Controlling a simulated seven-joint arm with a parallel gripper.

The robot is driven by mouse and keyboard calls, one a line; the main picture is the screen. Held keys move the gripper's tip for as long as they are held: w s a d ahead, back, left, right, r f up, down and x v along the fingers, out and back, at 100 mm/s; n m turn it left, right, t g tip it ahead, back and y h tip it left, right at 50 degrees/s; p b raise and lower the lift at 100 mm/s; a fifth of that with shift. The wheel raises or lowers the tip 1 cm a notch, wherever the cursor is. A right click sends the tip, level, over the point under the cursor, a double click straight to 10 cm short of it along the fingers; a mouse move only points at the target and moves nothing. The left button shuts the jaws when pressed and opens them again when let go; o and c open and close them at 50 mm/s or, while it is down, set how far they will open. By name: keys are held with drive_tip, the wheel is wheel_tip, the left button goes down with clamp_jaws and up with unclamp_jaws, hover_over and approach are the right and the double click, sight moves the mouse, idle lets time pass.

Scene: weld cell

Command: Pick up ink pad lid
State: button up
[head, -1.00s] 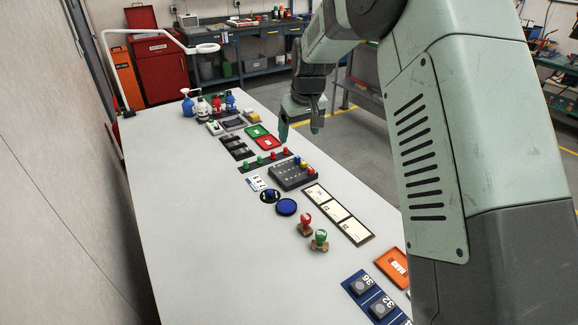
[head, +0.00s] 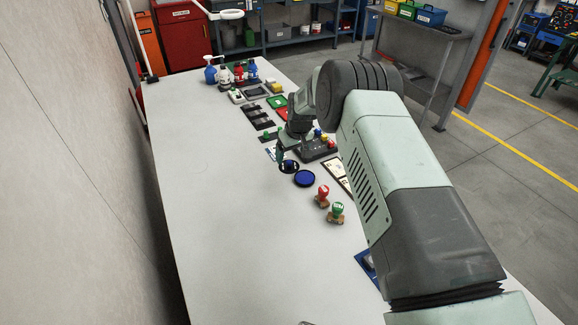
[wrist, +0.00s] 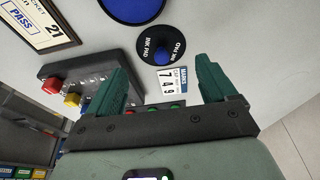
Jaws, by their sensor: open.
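The ink pad lid is a black disc with a dark blue knob and white "INK PAD" lettering. In the head view the lid (head: 294,170) lies on the table just below my gripper (head: 292,152), which partly covers it. In the wrist view the lid (wrist: 147,54) lies beyond the fingertips, roughly centred between them. My gripper (wrist: 163,66) is open, with nothing between its green fingers. The round blue ink pad (head: 305,178) lies next to the lid; part of it shows at the top of the wrist view (wrist: 130,8).
A small number card (wrist: 174,79) lies beside the lid. A dark button box (head: 318,152) is close to its right. Red (head: 323,194) and green (head: 337,210) handled stamps stand nearer. Bottles (head: 224,73) stand at the far end. The table's left side (head: 210,200) is bare.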

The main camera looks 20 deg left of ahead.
sight(290, 162)
drive_tip(key=x, duration=0.4)
drive_tip(key=shift+s+f, duration=0.1)
drive_tip(key=shift+f, duration=0.1)
drive_tip(key=shift+c, duration=0.2)
drive_tip(key=c, duration=0.8)
